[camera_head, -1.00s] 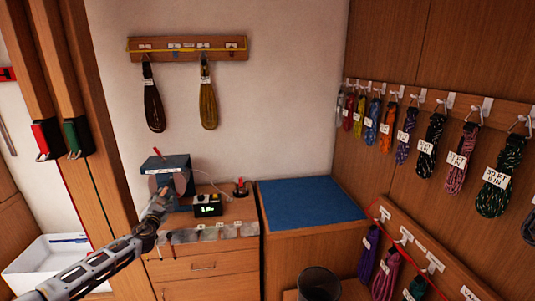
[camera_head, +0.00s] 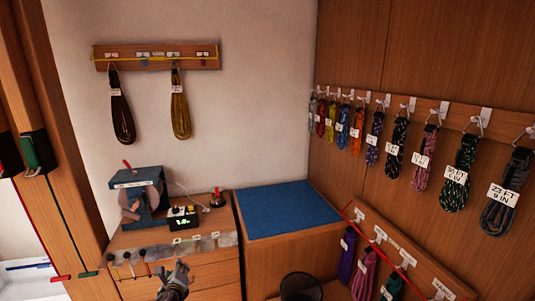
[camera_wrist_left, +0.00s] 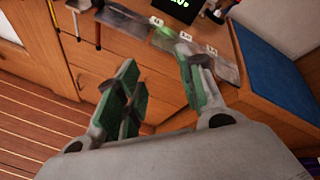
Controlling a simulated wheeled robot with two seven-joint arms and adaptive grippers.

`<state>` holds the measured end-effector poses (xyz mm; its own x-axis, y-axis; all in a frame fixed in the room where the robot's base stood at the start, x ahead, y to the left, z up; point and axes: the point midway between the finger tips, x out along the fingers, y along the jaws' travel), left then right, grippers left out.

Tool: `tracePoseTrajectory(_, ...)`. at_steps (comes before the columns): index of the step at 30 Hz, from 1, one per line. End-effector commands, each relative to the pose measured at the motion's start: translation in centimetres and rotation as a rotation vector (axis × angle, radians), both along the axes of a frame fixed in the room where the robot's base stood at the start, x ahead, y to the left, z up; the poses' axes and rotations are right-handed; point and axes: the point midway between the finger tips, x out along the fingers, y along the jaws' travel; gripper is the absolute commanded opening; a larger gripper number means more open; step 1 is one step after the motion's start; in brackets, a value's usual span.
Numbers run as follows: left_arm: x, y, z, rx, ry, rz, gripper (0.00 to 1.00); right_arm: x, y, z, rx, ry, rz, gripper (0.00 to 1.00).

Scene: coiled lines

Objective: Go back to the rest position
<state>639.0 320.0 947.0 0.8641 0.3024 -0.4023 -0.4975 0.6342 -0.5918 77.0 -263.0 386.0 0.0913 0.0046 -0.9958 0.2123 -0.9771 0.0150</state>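My left gripper (camera_head: 176,277) is low in the head view, in front of the drawer unit (camera_head: 215,275). In the left wrist view its two green-padded fingers (camera_wrist_left: 162,92) are spread apart with nothing between them. Drawer fronts and part of the wooden floor show behind them. My right gripper is in neither view.
The counter holds a dark blue machine (camera_head: 138,194) and a small meter (camera_head: 182,217). A blue-topped cabinet (camera_head: 288,209) stands right of it. Coiled lines hang on the right wall rack (camera_head: 425,108), and two hang from the back board (camera_head: 155,55). A dark bin (camera_head: 300,287) stands low.

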Motion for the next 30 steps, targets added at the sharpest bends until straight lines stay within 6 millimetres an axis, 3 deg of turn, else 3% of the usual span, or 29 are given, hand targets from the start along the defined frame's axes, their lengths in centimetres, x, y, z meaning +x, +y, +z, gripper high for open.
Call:
tracePoseTrajectory(3, -2.8, -1.9, -1.3, -0.192, 0.019, 0.087, 0.38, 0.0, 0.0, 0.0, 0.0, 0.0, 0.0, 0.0)
tracePoseTrajectory(13, -10.6, -5.6, -3.7, -0.684, 0.079, 0.391, 0.38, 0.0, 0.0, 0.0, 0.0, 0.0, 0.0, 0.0)
tracePoseTrajectory(30, -24.6, -9.0, -4.3, -1.33, 0.173, 1.068, 0.38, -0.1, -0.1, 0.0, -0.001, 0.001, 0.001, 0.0)
